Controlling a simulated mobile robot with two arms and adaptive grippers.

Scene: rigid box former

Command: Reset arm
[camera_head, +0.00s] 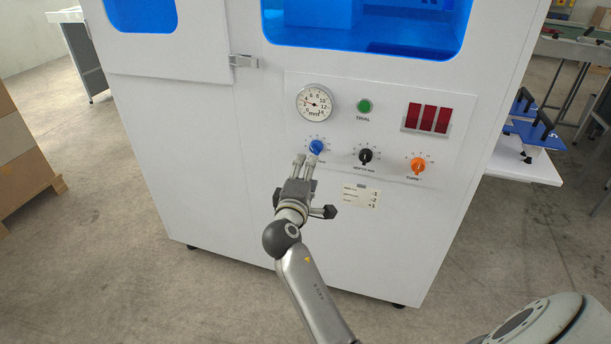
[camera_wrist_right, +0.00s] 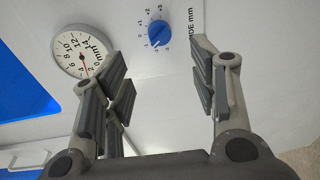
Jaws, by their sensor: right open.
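My right gripper (camera_head: 306,162) is in front of the white machine's control panel, just below the blue knob (camera_head: 316,147). In the right wrist view the gripper (camera_wrist_right: 160,62) is open, with nothing between its fingers. The blue knob (camera_wrist_right: 159,33) shows there beyond the fingertips, on a printed scale, apart from both fingers. Its pointer is towards the lower left in that view. A round dial gauge (camera_head: 315,103) sits above the knob and also shows in the wrist view (camera_wrist_right: 82,50). My left gripper is out of view.
The panel also has a green button (camera_head: 364,106), a red display (camera_head: 427,118), a black knob (camera_head: 365,156), an orange knob (camera_head: 417,165) and a label card (camera_head: 361,196). A door latch (camera_head: 244,62) juts out at upper left. Cardboard boxes (camera_head: 30,165) stand at left.

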